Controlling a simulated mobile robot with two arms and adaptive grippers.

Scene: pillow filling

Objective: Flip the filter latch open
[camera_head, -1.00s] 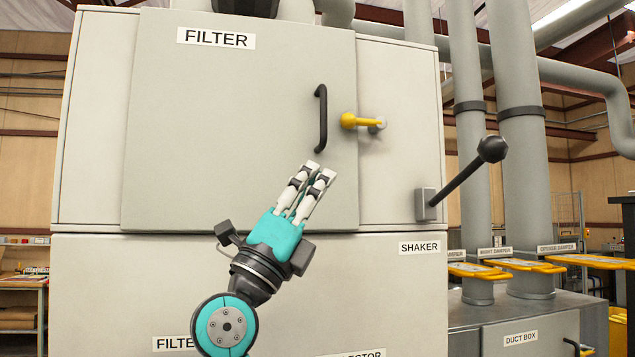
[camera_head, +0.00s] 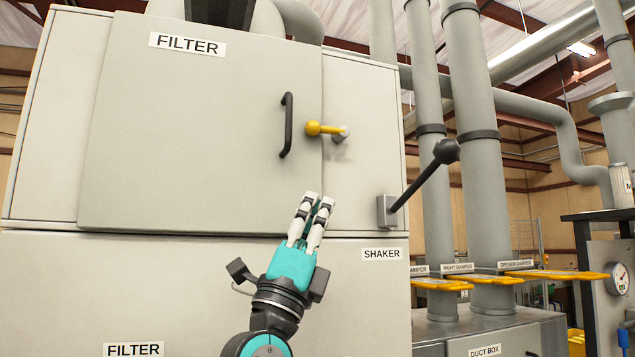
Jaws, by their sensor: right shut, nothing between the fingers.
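The filter door (camera_head: 190,130) is a large grey panel labelled FILTER and sits closed on the cabinet. A yellow latch (camera_head: 316,128) lies horizontal at the door's right edge, its knob end over the door and its pivot on the cabinet. A black door handle (camera_head: 287,125) stands upright just left of the latch. My right gripper (camera_head: 319,198) is shut and empty, pointing up, below the latch and apart from it. My left gripper is not in view.
The shaker lever (camera_head: 420,180), a black rod with a ball end, sticks out to the right of the gripper. Yellow damper handles (camera_head: 555,274) stand farther right by the grey pipes. The space between gripper and latch looks clear.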

